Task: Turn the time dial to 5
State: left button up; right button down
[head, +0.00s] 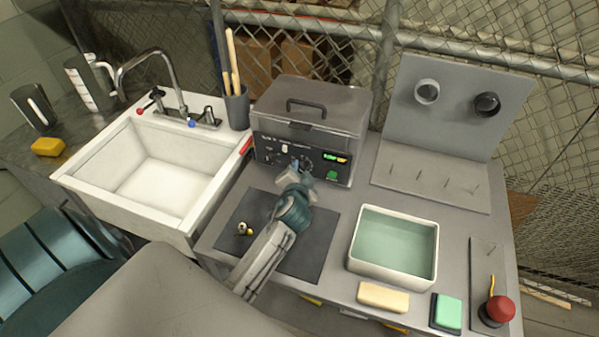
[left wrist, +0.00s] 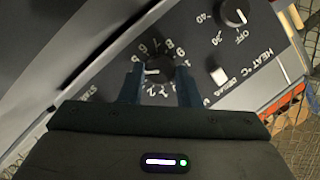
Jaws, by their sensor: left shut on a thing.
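The ultrasonic cleaner (head: 318,104), a grey box with a lid, stands at the back of the bench. The time dial (left wrist: 160,70), a black knob ringed by white numbers, is on its front panel. In the left wrist view its white pointer line points to the left of the picture; I cannot tell exactly which number it meets. My left gripper (head: 303,168) reaches the panel, and its two fingers (left wrist: 160,86) are on either side of the time dial, shut on it. My right gripper is not in view.
The heat dial (left wrist: 234,13) and a white switch (left wrist: 218,76) are close to the time dial. A sink (head: 90,165) is on the left, a dark mat (head: 315,225) lies under my arm, and a water-filled tub (head: 354,268) stands on the right.

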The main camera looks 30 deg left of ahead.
pick_arm(q)
jog(key=shift+d+f+m+y+b, duration=0.15)
jog(key=shift+m+y+b, duration=0.1)
jog(key=shift+m+b, duration=0.25)
jog(key=shift+a+f+m+y+b, duration=0.15)
jog(key=shift+m+y+b, duration=0.15)
jog(key=shift+m, duration=0.2)
jog(key=shift+d+m+t+y+b, duration=0.15)
jog(key=shift+m+t+y+b, duration=0.2)
jog(key=shift+m+b, duration=0.4)
jog(key=o, duration=1)
jog(key=shift+r, duration=0.1)
jog(key=b+v, duration=0.2)
jog(key=v, duration=0.7)
jog(key=shift+s+d+b, duration=0.25)
jog(key=shift+d+b, duration=0.05)
jog(key=shift+s+d+r, duration=0.2)
jog(key=shift+s+d, duration=0.1)
jog(key=shift+s, duration=0.2)
